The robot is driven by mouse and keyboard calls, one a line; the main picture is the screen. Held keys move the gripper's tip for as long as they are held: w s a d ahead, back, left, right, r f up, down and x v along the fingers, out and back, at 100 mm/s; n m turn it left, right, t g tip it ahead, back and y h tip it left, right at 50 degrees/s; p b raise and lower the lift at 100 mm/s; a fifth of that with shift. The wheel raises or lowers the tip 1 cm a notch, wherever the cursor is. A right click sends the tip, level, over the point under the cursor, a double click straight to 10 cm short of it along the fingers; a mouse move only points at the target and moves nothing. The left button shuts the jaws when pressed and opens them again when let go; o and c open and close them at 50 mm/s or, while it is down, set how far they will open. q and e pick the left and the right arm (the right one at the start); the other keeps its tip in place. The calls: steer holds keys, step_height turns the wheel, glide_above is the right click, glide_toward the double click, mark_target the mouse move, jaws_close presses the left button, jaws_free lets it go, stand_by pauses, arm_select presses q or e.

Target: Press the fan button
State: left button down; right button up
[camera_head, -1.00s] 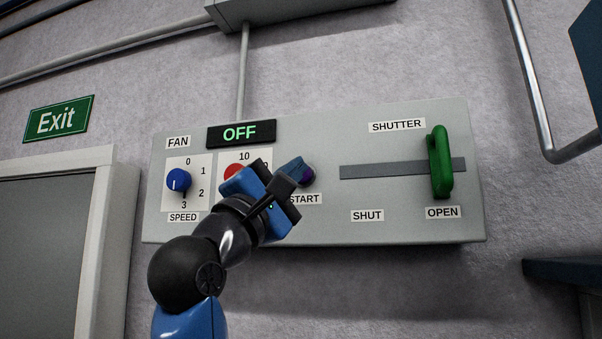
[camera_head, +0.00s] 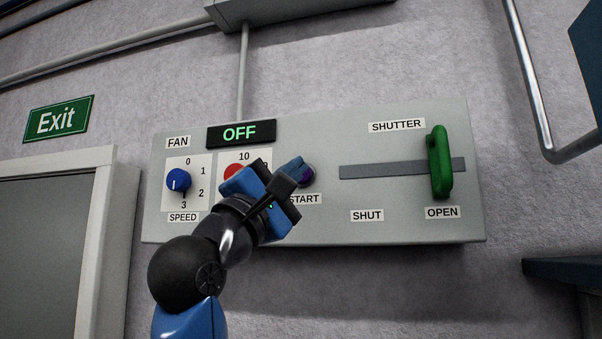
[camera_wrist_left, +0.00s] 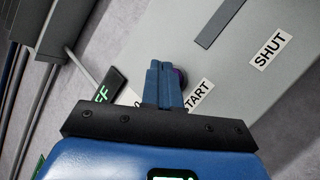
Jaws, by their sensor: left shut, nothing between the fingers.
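The fan panel (camera_head: 325,228) is a grey box on the wall. Its display (camera_head: 241,134) reads OFF in green. A purple button (camera_head: 309,177) sits above the START label and is partly hidden behind my left gripper (camera_head: 300,168). In the left wrist view, the button (camera_wrist_left: 181,77) shows just right of the left gripper's fingertips (camera_wrist_left: 160,66). The fingers are shut and empty, with the tips right at the button. I cannot tell whether they touch it. My right gripper is in neither view.
A blue speed knob (camera_head: 178,180) and a partly covered red knob (camera_head: 233,171) are on the panel's left. A green shutter handle (camera_head: 440,163) stands at OPEN on the right end of its slot (camera_head: 385,170). A pipe (camera_head: 534,90) runs on the right.

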arm_select(q)
steer(key=shift+w, duration=0.15)
steer(key=shift+w+d, duration=0.1)
steer(key=shift+w, duration=0.15)
steer(key=shift+w+d+p, duration=0.15)
steer(key=shift+w+p, duration=0.3)
steer(key=shift+p, duration=0.05)
stand_by(1.2)
steer(key=shift+s, duration=0.2)
steer(key=shift+s+a+f+b, duration=0.1)
steer(key=shift+s+a+b, duration=0.1)
steer(key=shift+s+b, duration=0.25)
steer(key=shift+s, duration=0.1)
stand_by(0.3)
